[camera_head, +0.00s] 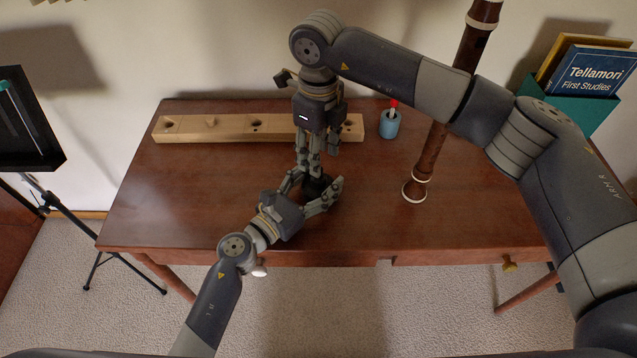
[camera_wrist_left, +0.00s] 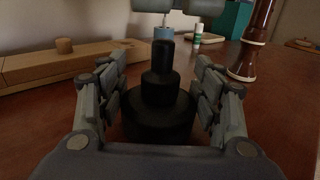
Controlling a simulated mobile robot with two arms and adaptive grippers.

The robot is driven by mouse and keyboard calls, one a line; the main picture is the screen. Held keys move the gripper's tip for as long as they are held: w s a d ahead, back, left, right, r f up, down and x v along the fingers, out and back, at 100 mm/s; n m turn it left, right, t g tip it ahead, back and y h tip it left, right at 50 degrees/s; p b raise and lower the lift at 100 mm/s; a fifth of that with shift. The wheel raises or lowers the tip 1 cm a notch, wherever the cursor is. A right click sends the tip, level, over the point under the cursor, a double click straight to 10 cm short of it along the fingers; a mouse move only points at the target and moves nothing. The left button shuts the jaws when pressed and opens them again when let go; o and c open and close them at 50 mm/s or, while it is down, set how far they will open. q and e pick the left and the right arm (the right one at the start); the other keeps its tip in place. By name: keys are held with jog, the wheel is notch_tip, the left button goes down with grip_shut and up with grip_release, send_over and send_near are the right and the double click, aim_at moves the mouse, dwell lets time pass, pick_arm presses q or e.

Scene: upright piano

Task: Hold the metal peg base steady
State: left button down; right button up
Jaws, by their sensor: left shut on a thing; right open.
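The peg base is a dark, stepped round piece with an upright peg. It stands near the front middle of the table in the head view (camera_head: 317,187) and fills the middle of the left wrist view (camera_wrist_left: 158,108). My left gripper (camera_head: 315,190) is shut around it, with one finger on each side in the left wrist view. My right gripper (camera_head: 308,168) points down just above and behind the base and looks open. Whether its fingertips touch the peg, I cannot tell. Its grey ends show at the top of the left wrist view.
A pale wooden rail with holes (camera_head: 215,128) lies along the table's back. A blue cup (camera_head: 389,125) with a red-topped item stands right of it. A tall brown woodwind (camera_head: 429,150) stands upright further right. The table's (camera_head: 180,205) left front is clear.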

jog(key=shift+r+n, duration=0.4)
jog(key=shift+n, duration=0.7)
jog(key=shift+f, duration=0.1)
jog(key=shift+f, duration=3.95)
jog(key=shift+c, duration=0.6)
grip_shut()
